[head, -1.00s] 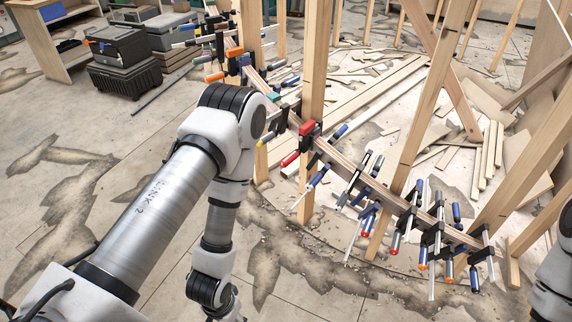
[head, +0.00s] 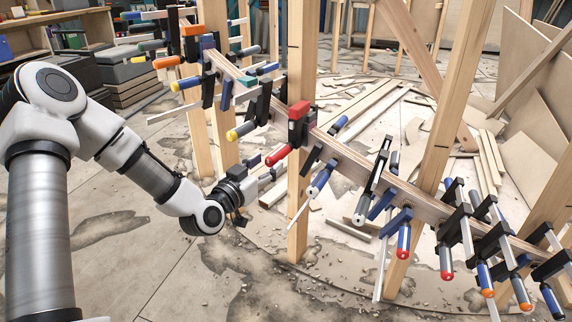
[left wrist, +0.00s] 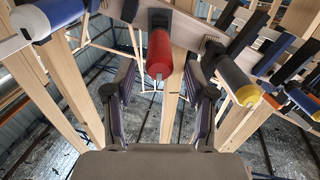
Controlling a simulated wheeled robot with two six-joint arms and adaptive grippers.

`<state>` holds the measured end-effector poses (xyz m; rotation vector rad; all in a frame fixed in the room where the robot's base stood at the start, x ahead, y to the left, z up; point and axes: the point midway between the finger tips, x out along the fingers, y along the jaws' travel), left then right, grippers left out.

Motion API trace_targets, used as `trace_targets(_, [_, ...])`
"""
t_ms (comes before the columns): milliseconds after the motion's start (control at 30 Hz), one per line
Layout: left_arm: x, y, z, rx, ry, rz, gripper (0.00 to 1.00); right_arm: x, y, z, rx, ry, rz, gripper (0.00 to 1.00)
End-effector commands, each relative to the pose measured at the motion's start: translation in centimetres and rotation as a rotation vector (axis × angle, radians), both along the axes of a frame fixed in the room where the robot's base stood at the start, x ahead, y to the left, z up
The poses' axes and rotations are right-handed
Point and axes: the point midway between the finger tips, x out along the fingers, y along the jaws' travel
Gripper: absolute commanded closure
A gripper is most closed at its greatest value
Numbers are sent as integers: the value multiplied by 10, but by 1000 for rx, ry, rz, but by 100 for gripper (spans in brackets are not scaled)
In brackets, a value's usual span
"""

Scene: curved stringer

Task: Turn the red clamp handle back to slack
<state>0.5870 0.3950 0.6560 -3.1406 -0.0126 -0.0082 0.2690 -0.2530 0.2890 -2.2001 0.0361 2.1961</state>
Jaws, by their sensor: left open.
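The red clamp handle (head: 278,155) hangs on a clamp with a red-and-black head (head: 299,119), fixed over the curved wooden stringer (head: 345,160) beside an upright post. In the left wrist view the red handle (left wrist: 159,55) points towards the camera, near the picture's middle. My left gripper (head: 266,168) is open and empty just below and left of the handle. In the left wrist view its two fingers (left wrist: 160,75) stand either side of the handle's line. I cannot tell whether the handle's end is between the tips. My right gripper is not in view.
A yellow-ended clamp handle (head: 241,131) is close on the left, and a blue one (head: 319,182) on the right. A wooden post (head: 299,220) rises behind the red handle. Several more clamps line the stringer. Wood scraps lie on the floor behind.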

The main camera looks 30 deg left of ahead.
Motion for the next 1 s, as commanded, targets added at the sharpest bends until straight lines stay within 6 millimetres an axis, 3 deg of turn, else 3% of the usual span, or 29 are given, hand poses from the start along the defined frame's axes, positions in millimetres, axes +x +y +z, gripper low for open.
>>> trace_targets(300, [58,-1,-3,5,1,-2,45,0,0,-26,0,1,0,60])
trace_targets(633, [66,0,0,-1,4,-1,45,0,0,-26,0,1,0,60])
trace_targets(800, [66,0,0,-1,4,-1,100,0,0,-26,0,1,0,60])
trace_targets(1000, [66,0,0,-3,4,-1,100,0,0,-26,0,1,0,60])
